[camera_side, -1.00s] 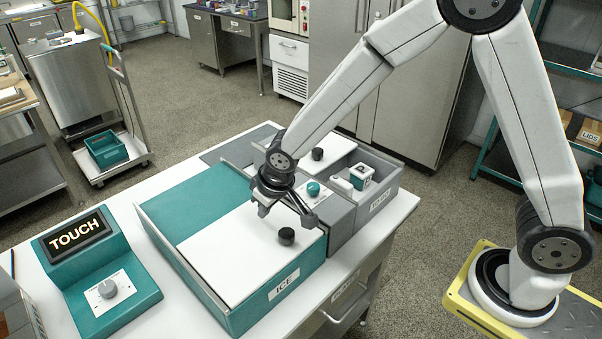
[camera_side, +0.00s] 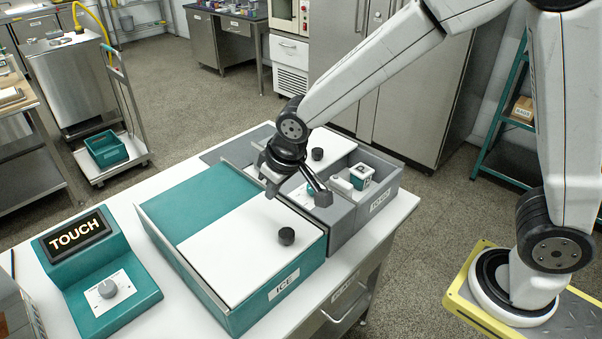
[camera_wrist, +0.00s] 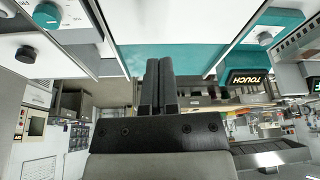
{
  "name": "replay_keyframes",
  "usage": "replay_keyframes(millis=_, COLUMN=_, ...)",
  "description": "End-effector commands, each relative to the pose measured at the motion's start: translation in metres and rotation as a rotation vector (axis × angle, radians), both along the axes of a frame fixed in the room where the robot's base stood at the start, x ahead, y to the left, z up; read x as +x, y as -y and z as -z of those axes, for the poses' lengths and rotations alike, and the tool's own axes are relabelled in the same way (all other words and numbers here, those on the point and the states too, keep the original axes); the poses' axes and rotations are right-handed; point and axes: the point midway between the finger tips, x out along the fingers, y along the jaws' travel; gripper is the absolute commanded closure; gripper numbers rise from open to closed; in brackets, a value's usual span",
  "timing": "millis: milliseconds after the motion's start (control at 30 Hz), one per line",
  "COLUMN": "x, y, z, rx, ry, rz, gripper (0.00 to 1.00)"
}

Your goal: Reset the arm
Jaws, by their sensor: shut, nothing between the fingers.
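My gripper (camera_side: 271,192) hangs above the bench near the back edge of the white sliding lid on the teal ICE box (camera_side: 265,313). Its two black fingers lie side by side and shut in the wrist view (camera_wrist: 158,70), with nothing held. A black knob (camera_side: 287,236) stands on the white lid (camera_side: 228,248), apart from the gripper. My arm reaches in from the right.
A grey box (camera_side: 383,196) behind holds a white-and-teal block (camera_side: 361,174); a black knob (camera_side: 317,154) is on its white lid. The teal TOUCH console (camera_side: 95,275) with a dial stands at left. A trolley (camera_side: 135,160) stands on the floor beyond.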

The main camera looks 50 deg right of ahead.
Motion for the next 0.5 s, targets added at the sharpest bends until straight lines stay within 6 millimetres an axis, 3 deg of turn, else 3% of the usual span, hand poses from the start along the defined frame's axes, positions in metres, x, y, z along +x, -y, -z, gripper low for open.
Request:
replay_keyframes(millis=267, x=-0.029, y=0.042, z=0.006, rx=-0.007, ry=-0.029, rz=0.044, gripper=1.0)
replay_keyframes(millis=500, x=-0.084, y=0.096, z=0.017, rx=-0.01, ry=-0.076, rz=0.112, gripper=1.0)
